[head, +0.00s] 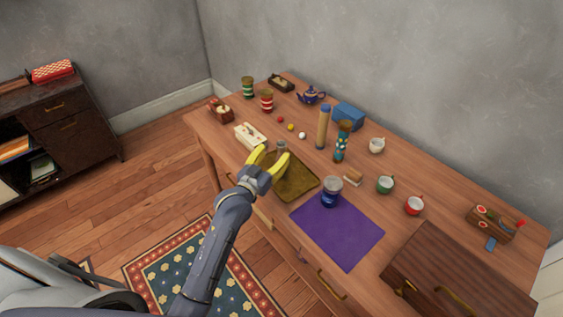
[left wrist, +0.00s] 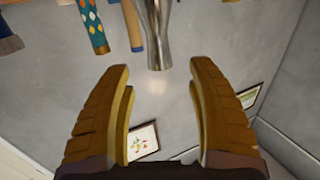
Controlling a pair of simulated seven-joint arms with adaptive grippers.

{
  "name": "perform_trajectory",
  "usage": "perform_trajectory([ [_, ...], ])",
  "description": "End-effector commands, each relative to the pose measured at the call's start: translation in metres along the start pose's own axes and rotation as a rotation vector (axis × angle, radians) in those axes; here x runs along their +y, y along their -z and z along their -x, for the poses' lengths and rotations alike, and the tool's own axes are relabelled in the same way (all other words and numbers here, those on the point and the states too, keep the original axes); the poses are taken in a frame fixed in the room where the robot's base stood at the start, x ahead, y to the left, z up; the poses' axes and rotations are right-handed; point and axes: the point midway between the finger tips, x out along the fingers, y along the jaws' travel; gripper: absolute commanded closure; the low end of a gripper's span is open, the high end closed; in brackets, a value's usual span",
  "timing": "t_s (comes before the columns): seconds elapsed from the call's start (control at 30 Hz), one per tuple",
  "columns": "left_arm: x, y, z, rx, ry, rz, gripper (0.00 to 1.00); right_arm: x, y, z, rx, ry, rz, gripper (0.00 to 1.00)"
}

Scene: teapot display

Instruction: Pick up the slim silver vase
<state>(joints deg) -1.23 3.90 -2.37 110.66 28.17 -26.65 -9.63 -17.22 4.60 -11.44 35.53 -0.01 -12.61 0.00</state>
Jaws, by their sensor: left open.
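The slim silver vase (head: 282,147) stands on the olive-brown mat (head: 298,187), with its lower part hidden by my left gripper in the head view. In the left wrist view the shiny vase (left wrist: 157,35) enters from the top edge, centred ahead of the fingers, and its far end is out of frame. My left gripper (head: 273,155) has yellow fingers spread open around or just before the vase. In the left wrist view the open left gripper (left wrist: 160,68) shows nothing between its finger pads; I cannot tell the exact depth gap. My right gripper is not in view.
A blue jar (head: 331,193) stands by the purple mat (head: 345,235). A cream box (head: 250,136) lies left of the vase. A tan cylinder (head: 323,128) and a patterned cylinder (head: 343,142) stand behind. A wooden chest (head: 450,280) fills the front right.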

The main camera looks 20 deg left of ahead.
Motion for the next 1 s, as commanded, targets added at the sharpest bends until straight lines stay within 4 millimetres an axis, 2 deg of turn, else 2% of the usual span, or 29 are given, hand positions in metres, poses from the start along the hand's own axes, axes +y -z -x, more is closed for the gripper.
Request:
perform_trajectory([
  [0.27,0.000,0.001,-0.013,0.001,0.000,0.002,0.42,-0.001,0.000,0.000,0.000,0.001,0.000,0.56],
  [0.6,0.000,0.001,-0.051,0.000,0.001,0.002,0.42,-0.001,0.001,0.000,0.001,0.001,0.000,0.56],
  [1.0,0.000,0.001,-0.058,0.000,0.000,0.000,0.41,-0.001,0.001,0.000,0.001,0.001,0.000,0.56],
])
